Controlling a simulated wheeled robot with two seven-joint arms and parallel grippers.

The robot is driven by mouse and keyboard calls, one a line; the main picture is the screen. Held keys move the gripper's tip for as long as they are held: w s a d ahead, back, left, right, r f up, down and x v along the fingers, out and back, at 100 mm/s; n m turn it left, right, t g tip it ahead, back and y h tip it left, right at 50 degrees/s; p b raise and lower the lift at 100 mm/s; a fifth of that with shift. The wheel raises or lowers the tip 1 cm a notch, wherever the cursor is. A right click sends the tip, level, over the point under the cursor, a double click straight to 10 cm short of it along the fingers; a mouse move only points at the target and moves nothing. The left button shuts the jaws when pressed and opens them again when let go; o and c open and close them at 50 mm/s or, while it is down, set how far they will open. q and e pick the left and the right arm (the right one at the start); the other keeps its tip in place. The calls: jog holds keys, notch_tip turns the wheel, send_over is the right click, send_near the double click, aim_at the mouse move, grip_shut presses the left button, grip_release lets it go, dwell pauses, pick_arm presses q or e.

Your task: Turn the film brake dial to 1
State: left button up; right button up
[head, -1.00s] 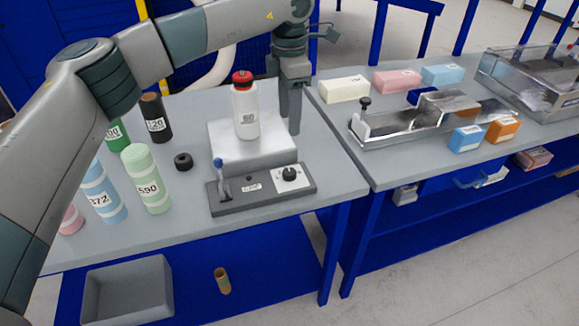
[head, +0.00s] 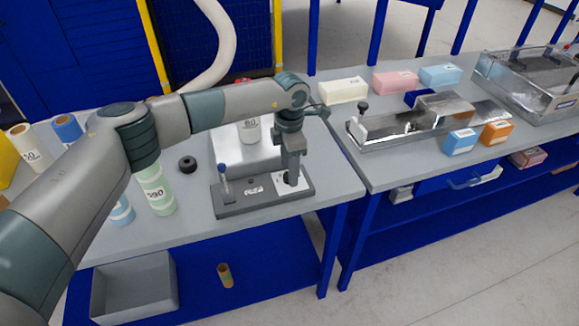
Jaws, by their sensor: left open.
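The film brake dial is a black knob on a white scale plate (head: 281,180), at the right end of the dark control base (head: 236,204). My left gripper (head: 291,182) points down right over the dial, which it mostly hides; it is open, and I cannot tell whether the fingers touch the knob. The dial's setting cannot be read. A lever with a blue knob (head: 221,168) stands at the left end of the base. My right gripper is not in view.
A white bottle (head: 249,132) stands on the grey block behind the base, partly behind my left arm. Film rolls, including a green one (head: 157,190), stand left. A black ring (head: 187,164) lies between. Foam blocks and a metal fixture (head: 420,118) are on the right table.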

pick_arm(q)
jog(key=shift+f, duration=0.8)
jog(key=c, duration=1)
jog(key=shift+c, duration=0.2)
